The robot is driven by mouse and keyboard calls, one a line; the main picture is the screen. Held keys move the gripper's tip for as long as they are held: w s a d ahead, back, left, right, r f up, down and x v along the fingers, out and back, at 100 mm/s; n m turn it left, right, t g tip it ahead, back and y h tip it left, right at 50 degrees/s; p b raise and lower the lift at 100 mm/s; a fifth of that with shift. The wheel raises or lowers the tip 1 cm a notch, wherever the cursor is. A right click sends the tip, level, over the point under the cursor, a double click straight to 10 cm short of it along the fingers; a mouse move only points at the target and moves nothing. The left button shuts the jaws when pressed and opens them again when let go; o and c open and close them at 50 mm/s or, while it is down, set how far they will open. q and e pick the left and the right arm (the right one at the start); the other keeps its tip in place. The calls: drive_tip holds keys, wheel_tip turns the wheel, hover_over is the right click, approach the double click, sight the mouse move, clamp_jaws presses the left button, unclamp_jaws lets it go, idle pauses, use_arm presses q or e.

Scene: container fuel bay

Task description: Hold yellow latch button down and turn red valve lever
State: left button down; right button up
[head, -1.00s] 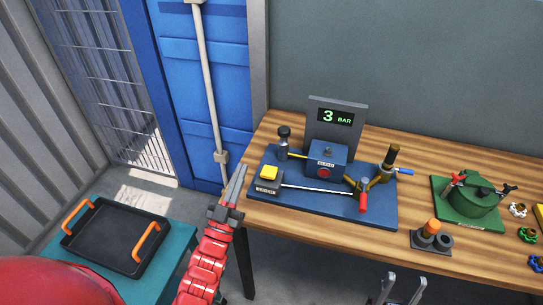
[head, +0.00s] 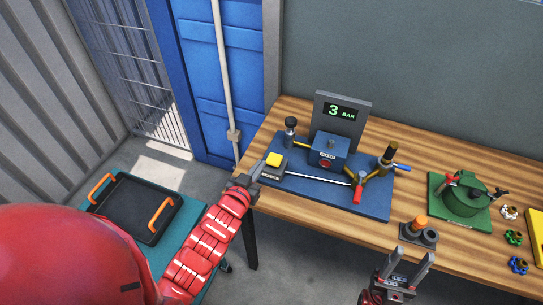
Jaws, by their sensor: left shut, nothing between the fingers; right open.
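The yellow latch button (head: 274,159) sits on a dark block at the left end of the blue board (head: 310,192). The red valve lever (head: 357,194) is at the front right of the board, by brass pipework, with a pale rod running between it and the button block. My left gripper (head: 257,170) is shut and empty, its tips just left of the button block; I cannot tell whether they touch it. My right gripper (head: 408,262) is open and empty in front of the table edge, below the board. A gauge panel (head: 340,113) behind reads 3 BAR.
A blue box with a red button (head: 329,152) and a blue-handled brass valve (head: 387,162) share the board. To the right are an orange-topped part (head: 420,223) and a green pot (head: 465,198). A black tray (head: 135,205) lies on the teal table at left.

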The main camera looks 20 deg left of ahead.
sight(272, 162)
use_arm(q)
drive_tip(key=b+x, duration=0.8)
drive_tip(key=shift+d+f, duration=0.1)
drive_tip(key=shift+p+x, duration=0.75)
drive_tip(key=shift+x, duration=0.45)
wheel_tip(272, 162, down, 2)
drive_tip(key=shift+s+f+p, duration=0.15)
drive_tip(key=shift+f+p, duration=0.05)
drive_tip(key=shift+p, duration=0.2)
drive_tip(key=shift+f, duration=0.6)
